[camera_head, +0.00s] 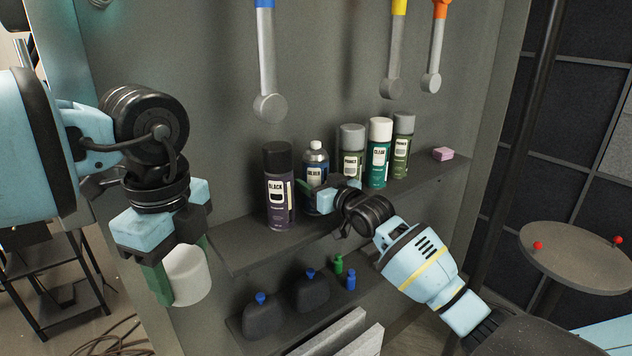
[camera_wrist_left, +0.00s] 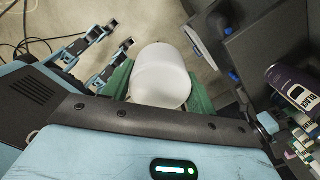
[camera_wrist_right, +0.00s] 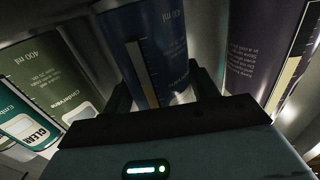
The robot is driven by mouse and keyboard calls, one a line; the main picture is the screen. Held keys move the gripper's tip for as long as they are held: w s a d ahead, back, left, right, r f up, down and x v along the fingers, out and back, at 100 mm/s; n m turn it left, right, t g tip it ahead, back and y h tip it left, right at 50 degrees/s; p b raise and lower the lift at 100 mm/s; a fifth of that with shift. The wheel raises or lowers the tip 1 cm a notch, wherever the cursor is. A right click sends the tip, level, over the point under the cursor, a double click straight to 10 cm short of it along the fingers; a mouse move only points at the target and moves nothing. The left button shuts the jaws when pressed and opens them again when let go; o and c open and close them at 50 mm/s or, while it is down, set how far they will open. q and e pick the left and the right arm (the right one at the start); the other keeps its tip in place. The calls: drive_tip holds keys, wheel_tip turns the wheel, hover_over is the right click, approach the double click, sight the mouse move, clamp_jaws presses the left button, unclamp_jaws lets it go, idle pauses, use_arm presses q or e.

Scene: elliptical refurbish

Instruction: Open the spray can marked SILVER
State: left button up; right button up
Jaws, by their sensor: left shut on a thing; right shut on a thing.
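The SILVER spray can (camera_head: 316,160) stands upright on the shelf, with a dark blue body and a bare metal top with a nozzle. My right gripper (camera_head: 322,196) is shut on its lower body; in the right wrist view the blue can (camera_wrist_right: 150,45) sits between the fingers. My left gripper (camera_head: 170,275) is shut on a light grey-white cap (camera_head: 187,274), held out to the left, clear of the shelf. The cap also shows between the green fingers in the left wrist view (camera_wrist_left: 160,75).
A BLACK can (camera_head: 279,190) stands close left of the SILVER can. PRIMER (camera_head: 352,150) and CLEAR (camera_head: 379,152) cans and another can stand to the right, then a pink block (camera_head: 443,154). A lower shelf holds dark bottles (camera_head: 263,318). Tools hang above.

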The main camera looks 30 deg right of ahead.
idle(0.3)
drive_tip(key=o, duration=1.5)
drive_tip(key=shift+r, duration=0.2)
drive_tip(key=shift+s+f, duration=0.1)
drive_tip(key=shift+s, duration=0.3)
drive_tip(key=s, duration=1.1)
drive_tip(key=shift+s+d, duration=0.15)
drive_tip(key=shift+d, duration=0.25)
